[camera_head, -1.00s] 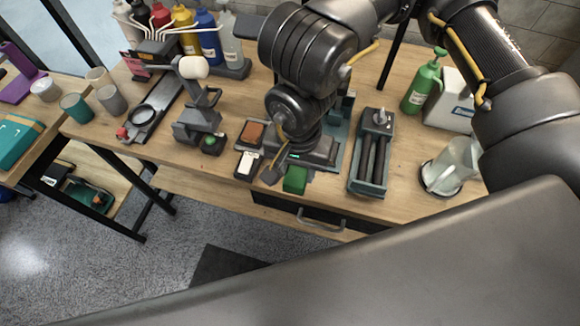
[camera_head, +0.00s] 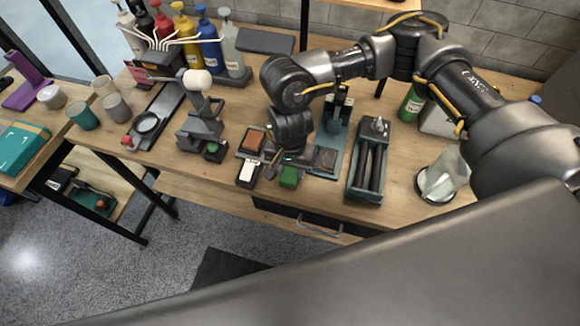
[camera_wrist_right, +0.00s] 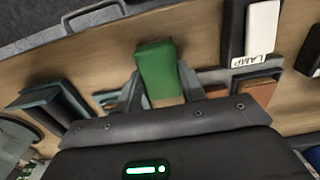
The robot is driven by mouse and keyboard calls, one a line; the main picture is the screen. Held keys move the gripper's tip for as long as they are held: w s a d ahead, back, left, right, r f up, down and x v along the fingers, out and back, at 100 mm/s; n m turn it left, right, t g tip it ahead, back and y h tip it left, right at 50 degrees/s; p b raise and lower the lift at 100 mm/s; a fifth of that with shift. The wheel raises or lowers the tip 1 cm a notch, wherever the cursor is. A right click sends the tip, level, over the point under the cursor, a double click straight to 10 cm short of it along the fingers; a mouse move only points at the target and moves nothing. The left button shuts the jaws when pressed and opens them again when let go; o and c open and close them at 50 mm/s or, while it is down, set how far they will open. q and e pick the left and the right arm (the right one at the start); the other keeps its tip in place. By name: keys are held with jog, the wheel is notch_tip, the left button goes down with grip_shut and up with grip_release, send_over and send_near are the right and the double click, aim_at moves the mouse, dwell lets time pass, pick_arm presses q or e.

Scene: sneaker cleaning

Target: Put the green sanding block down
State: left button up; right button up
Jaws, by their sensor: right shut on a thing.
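The green sanding block (camera_head: 289,177) is near the front edge of the workbench (camera_head: 215,190), just right of a dark tray. In the right wrist view the same green block (camera_wrist_right: 156,70) sits between the two fingertips of my right gripper (camera_wrist_right: 160,92), which is shut on it. In the head view my right gripper (camera_head: 291,162) comes down over the block from behind and hides its rear. I cannot tell whether the block's underside touches the bench. My left gripper is in neither current view.
Left of the block is a dark tray (camera_head: 240,155) with a brown block (camera_head: 254,141) and a white piece (camera_head: 247,171) labelled LAMP. A roller unit (camera_head: 369,160) stands to the right. A drawer handle (camera_head: 320,228) is below the front edge.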

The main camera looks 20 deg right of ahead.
aim_at(290, 172)
jog(key=shift+f+b, duration=0.25)
jog(key=shift+b, duration=0.1)
jog(key=o, duration=0.9)
jog(key=shift+r, duration=0.15)
jog(key=shift+r+p, duration=0.3)
jog(key=shift+p, duration=0.2)
notch_tip(290, 172, up, 12)
jog(key=shift+f+b, duration=0.2)
jog(key=shift+b, duration=0.85)
